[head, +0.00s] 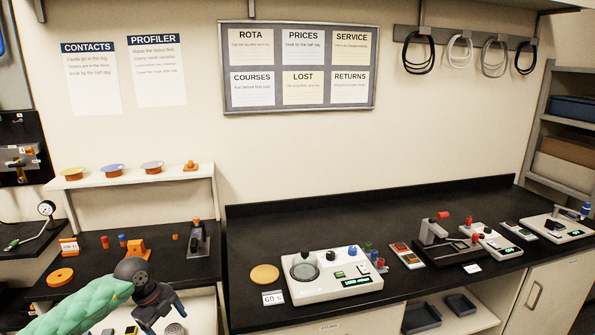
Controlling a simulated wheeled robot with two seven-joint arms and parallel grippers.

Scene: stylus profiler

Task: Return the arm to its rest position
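A black instrument (436,243) with an upright block, a red knob on top and a flat dark base stands on the right bench; it looks like the stylus profiler. Its stylus arm is too small to make out, so I cannot tell its position. My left gripper (166,317) is at the lower left, in front of the left bench and far from the instrument. Its fingers point down, look apart, and show nothing between them. My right gripper is not in view.
A white device (330,274) with a round dark plate stands on the right bench (240,235), left of the black instrument. More white units (490,241) stand to its right. An orange block (134,249) and an orange disc (60,277) are on the left bench.

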